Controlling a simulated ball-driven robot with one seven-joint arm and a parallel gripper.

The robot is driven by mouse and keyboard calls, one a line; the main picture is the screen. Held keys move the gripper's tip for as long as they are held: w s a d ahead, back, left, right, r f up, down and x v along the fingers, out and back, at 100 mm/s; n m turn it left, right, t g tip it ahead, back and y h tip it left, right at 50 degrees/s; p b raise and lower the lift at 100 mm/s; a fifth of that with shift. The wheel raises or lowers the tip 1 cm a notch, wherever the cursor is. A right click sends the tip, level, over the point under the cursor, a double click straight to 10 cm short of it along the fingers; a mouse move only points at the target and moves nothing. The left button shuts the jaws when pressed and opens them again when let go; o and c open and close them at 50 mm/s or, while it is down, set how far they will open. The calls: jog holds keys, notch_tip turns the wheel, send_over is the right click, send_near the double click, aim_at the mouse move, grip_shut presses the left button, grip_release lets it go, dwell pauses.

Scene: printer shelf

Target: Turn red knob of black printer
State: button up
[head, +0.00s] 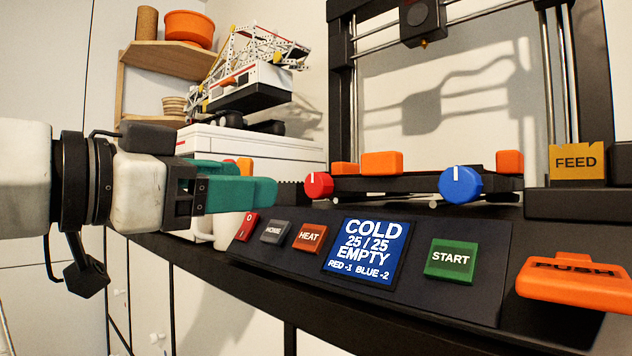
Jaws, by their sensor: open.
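The black printer (470,262) stands on the dark shelf and fills the right half of the head view. Its red knob (318,186) is a small round dial with a white mark on the left part of the printer, above the button panel. My gripper (270,192) comes in from the left with teal fingers. It is open, and its tips lie just left of the red knob in the picture. I cannot tell whether they touch it. The display (365,251) reads COLD, 25 / 25, EMPTY, RED -1 BLUE -2.
A blue knob (460,183) sits to the right. HEAT (309,236) and START (450,260) buttons, an orange PUSH handle (575,282) and a FEED tag (577,161) are on the printer. A white mug (226,232) stands behind and below my gripper. A toy crane (250,75) stands behind.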

aim_at(313, 184)
jog(key=p+x, duration=0.3)
jog(key=x, duration=0.5)
jog(key=shift+w+d+r, duration=0.1)
jog(key=shift+w+d, duration=0.5)
jog(key=shift+w, duration=0.15)
